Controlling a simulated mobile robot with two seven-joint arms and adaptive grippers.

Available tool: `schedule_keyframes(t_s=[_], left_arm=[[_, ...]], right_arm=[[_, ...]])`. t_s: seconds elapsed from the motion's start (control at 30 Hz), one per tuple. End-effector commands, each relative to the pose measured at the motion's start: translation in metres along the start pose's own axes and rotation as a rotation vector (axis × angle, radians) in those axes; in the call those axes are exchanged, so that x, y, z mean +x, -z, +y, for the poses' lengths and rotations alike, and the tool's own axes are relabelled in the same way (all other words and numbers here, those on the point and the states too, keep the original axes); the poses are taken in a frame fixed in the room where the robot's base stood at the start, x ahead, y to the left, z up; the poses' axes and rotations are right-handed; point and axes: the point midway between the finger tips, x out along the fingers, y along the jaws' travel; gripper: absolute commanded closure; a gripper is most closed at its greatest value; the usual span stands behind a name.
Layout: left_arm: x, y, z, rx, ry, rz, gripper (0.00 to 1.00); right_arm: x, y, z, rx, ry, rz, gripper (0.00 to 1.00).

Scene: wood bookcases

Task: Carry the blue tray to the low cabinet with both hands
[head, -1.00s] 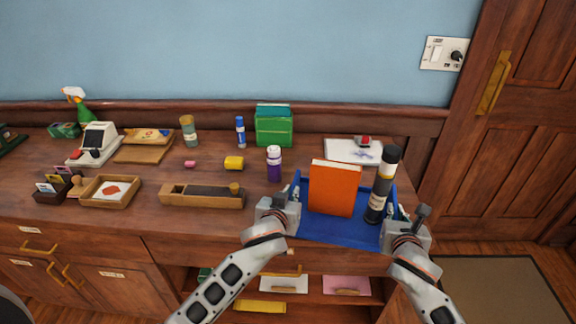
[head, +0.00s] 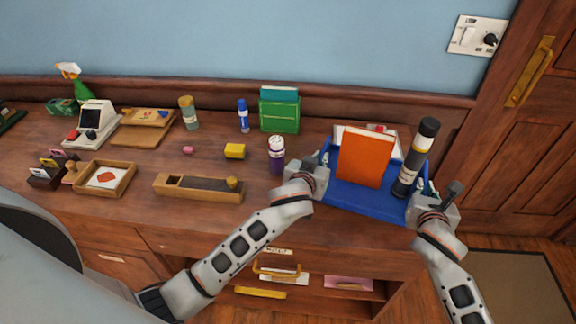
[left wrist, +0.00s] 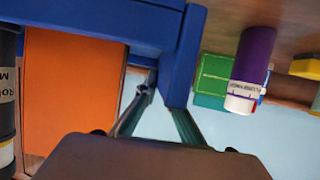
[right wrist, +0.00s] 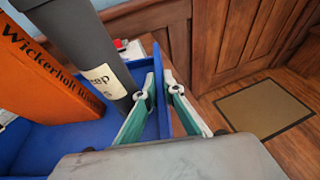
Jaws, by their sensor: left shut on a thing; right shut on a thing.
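The blue tray (head: 352,197) is at the right end of the wooden cabinet top (head: 230,212), held at both ends. My left gripper (head: 318,170) is shut on the tray's left wall, which also shows in the left wrist view (left wrist: 187,50). My right gripper (head: 428,200) is shut on the right wall, with its fingers either side of the wall in the right wrist view (right wrist: 163,100). I cannot tell whether the tray touches the top.
A purple bottle (head: 277,155) stands close left of the tray. A door (head: 545,130) and floor mat (head: 505,285) are at right.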

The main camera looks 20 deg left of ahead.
Motion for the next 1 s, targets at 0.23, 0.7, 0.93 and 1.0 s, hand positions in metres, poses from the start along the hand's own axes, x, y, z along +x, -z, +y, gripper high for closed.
schedule_keyframes(t_s=[0.23,0.7,0.93,1.0], left_arm=[[0.001,0.001,-0.002,0.001,0.004,0.003,1.0],[0.006,-0.013,-0.002,0.001,0.004,0.003,1.0],[0.01,-0.024,-0.002,0.001,0.004,0.001,1.0],[0.011,-0.028,-0.002,0.001,0.004,0.0,1.0]], right_arm=[[0.001,0.0,-0.002,-0.002,0.005,-0.003,1.0],[0.006,0.014,-0.002,-0.002,0.005,-0.002,1.0],[0.01,0.025,-0.002,-0.002,0.005,0.0,1.0],[0.011,0.028,-0.002,-0.002,0.005,0.001,1.0]])
